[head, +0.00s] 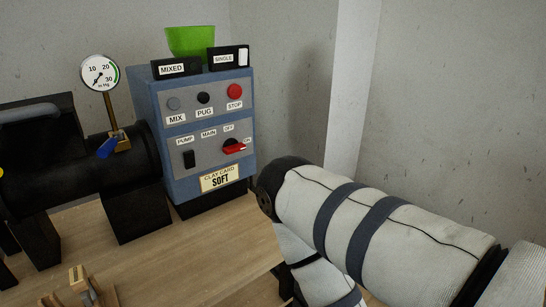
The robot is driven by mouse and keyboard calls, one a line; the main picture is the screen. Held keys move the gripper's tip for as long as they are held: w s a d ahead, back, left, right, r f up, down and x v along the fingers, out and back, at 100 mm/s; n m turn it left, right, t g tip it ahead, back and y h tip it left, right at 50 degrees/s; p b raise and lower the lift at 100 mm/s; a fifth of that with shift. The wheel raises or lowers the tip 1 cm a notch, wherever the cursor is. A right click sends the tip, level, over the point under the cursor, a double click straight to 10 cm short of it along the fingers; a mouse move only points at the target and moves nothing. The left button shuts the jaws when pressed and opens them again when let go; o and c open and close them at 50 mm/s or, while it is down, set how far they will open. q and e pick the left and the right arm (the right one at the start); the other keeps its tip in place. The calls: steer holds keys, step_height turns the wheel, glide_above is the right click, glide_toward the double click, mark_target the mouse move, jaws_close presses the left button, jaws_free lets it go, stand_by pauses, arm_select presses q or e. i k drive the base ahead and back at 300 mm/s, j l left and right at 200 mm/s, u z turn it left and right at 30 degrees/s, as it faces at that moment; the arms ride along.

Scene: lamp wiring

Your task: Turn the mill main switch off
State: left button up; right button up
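The main switch (234,147) is a red rotary handle on a dark round base, on the lower right of the grey front panel of the blue control box (174,123). Its handle lies about level and points right, towards the ON label (248,140). The OFF label (229,128) is above the switch, and the MAIN label (208,133) is to its upper left. Neither gripper shows. My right arm comes in from the right, bends beside the box's lower right, and leaves at the bottom edge. My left arm is out of view.
Close by are the black pump switch (189,159), the MIX, PUG and red stop button (234,91). A clay card (220,178) sits below. A green bowl (190,42) is on top. A black machine with a gauge (100,73) and blue-handled valve (107,149) stands left.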

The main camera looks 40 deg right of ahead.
mark_target(231, 146)
steer(key=z, duration=0.9)
